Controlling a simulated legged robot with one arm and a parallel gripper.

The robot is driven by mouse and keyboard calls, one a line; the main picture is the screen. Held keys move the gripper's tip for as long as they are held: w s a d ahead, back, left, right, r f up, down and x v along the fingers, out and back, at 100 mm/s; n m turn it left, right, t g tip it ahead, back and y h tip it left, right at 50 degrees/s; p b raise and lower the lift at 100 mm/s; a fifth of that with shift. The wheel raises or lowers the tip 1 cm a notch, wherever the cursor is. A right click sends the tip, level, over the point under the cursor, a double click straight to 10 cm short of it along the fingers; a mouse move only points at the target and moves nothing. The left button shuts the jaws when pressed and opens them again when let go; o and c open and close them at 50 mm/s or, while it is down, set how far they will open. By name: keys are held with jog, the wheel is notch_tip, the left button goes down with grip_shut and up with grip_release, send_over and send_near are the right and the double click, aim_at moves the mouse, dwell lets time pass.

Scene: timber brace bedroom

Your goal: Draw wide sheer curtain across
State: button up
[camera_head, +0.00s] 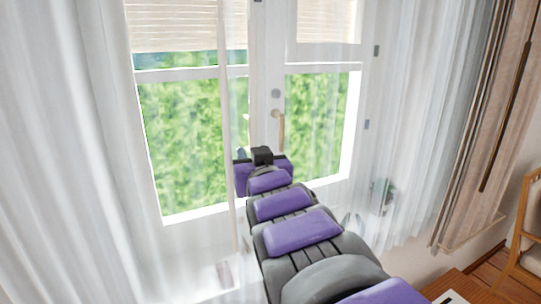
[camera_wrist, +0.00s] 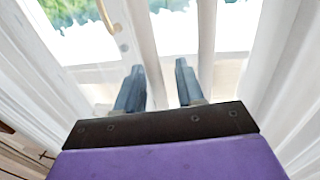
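A wide white sheer curtain (camera_head: 65,150) hangs in folds at the left of the head view. A narrow pale vertical strip (camera_head: 228,100), possibly the sheer's edge, hangs in front of the window left of the door handle. Another sheer (camera_head: 415,130) hangs on the right. My gripper (camera_wrist: 160,85) is open, its two blue-grey fingers apart and pointing at the window. Pale vertical strips (camera_wrist: 205,45) show beyond and near the fingers; I cannot tell whether any fabric lies between them. In the head view the fingers are mostly hidden behind my wrist.
The white-framed glazed door has a curved handle (camera_head: 281,128) just right of my gripper; it also shows in the wrist view (camera_wrist: 106,15). A beige drape (camera_head: 490,150) hangs at the right. A wooden chair (camera_head: 525,235) and a wooden surface (camera_head: 455,285) stand at the lower right.

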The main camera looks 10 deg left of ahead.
jog(key=v, duration=1.6)
jog(key=shift+s+p, duration=0.3)
jog(key=shift+f, duration=0.1)
jog(key=s+d+f+m+g+h, duration=0.15)
jog(key=d+f+g+h, duration=0.25)
jog(key=d+f, duration=0.5)
jog(key=s+d+f+m+g+h, duration=0.15)
jog(key=d+f+g+h, duration=0.35)
jog(key=f, duration=0.8)
jog(key=s+d+f+m+g, duration=0.1)
jog(key=s+d+f+g, duration=0.2)
jog(key=s, duration=0.5)
jog(key=s+d+f+m+g+y, duration=0.1)
jog(key=s+d+f+g, duration=0.3)
jog(key=s, duration=0.4)
jog(key=shift+s+d+f+g, duration=0.3)
jog(key=shift+f+g, duration=0.3)
jog(key=shift+g, duration=0.4)
